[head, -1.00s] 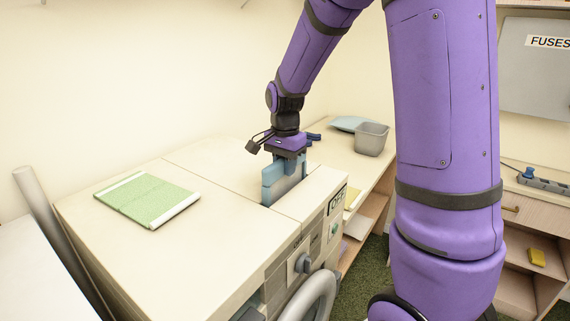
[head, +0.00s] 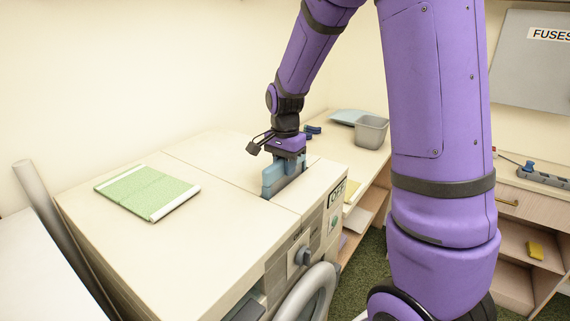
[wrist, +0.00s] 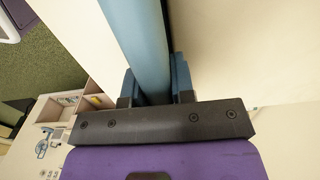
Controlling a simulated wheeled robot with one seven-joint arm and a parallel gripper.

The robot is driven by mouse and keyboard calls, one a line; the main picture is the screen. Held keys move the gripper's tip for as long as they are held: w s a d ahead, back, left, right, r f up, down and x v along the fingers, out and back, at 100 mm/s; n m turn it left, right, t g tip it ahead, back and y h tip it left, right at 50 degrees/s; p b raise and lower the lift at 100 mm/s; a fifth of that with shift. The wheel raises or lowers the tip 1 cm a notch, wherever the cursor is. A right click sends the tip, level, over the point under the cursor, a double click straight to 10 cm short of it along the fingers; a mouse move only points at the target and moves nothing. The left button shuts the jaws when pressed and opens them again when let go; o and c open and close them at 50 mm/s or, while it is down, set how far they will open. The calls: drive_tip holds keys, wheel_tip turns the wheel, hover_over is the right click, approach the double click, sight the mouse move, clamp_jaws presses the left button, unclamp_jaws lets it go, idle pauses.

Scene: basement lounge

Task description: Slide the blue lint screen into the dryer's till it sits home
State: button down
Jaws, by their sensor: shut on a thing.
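The blue lint screen (head: 270,179) stands upright in the slot in the top of the cream dryer (head: 320,182). Its upper part shows above the top and its lower part is hidden inside. My gripper (head: 285,157) is shut on the screen's upper edge from above, just over the slot. In the wrist view, the screen's blue bar (wrist: 138,40) runs between the two blue-padded fingers of my gripper (wrist: 156,88). The wrist view does not show the screen's lower end.
A green screen with white ends (head: 148,191) lies flat on the top to the left. A grey bin (head: 371,132) and blue clip-like items (head: 312,130) are on the counter behind. A grey pole (head: 45,215) leans at the left. A knob (head: 303,257) and round door (head: 308,295) are in front.

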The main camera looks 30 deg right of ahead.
drive_tip(key=shift+f, duration=0.35)
drive_tip(key=c, duration=0.9)
unclamp_jaws()
wheel_tip(320, 180, up, 10)
drive_tip(key=shift+r, duration=0.35)
drive_tip(key=shift+s+a+r, duration=0.1)
drive_tip(key=shift+s+r, duration=0.15)
drive_tip(key=s+a+r+n+t, duration=0.1)
drive_tip(key=s+n, duration=0.3)
drive_tip(key=s, duration=0.4)
drive_tip(key=s+a+r+n+t, duration=0.2)
drive_tip(key=s+n, duration=0.3)
drive_tip(key=s, duration=0.3)
drive_tip(key=s+a+r+n+t, duration=0.2)
drive_tip(key=s+a+r+n, duration=0.1)
drive_tip(key=s, duration=0.5)
drive_tip(key=shift+a+r+n, duration=0.1)
drive_tip(key=shift+r+n, duration=0.5)
drive_tip(key=shift+n, duration=0.2)
